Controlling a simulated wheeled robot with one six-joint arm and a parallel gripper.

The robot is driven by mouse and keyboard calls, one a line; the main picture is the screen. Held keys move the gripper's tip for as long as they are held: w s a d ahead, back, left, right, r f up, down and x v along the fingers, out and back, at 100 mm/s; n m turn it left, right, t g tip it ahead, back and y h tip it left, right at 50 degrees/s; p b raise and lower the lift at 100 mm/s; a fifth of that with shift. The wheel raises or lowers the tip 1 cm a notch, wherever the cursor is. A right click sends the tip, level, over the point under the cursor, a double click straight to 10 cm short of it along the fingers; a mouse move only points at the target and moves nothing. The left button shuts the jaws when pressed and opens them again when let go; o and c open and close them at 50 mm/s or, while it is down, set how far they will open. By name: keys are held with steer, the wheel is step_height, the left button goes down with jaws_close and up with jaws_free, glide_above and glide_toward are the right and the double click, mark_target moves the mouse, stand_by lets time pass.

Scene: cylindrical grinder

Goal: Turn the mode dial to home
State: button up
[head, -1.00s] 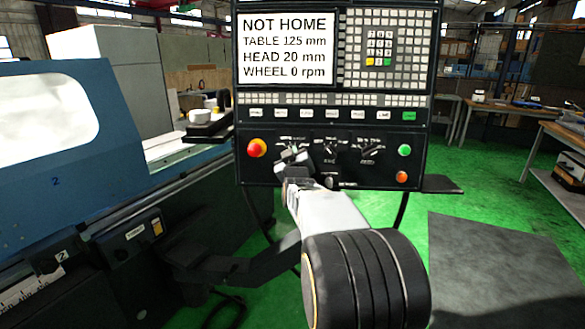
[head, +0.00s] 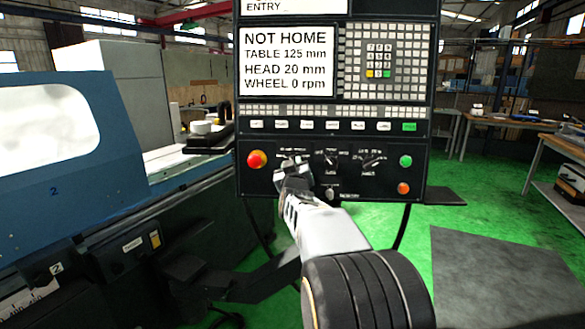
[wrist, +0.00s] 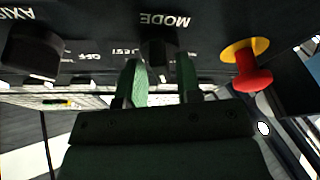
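The control panel (head: 224,181) shows NOT HOME on its screen (head: 289,62). The mode dial, a dark knob (wrist: 159,52) under the MODE lettering, shows in the wrist view, which sees the panel upside down. In the head view my gripper covers most of it. My gripper (head: 293,168) is at the panel's lower left, right of the red button. In the wrist view its two fingers (wrist: 160,72) are apart, one on each side of the dial. I cannot tell whether either finger touches it. The dial's pointer setting is not readable.
A red emergency button (head: 257,159) on a yellow base sits close beside the mode dial; it also shows in the wrist view (wrist: 252,80). Other dials (head: 373,161), the axis knob (wrist: 33,52) and green (head: 405,161) and orange (head: 403,188) buttons share the panel.

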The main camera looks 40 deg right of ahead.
steer(key=shift+o, duration=0.8)
steer(key=b+v, duration=0.1)
steer(key=v, duration=1.3)
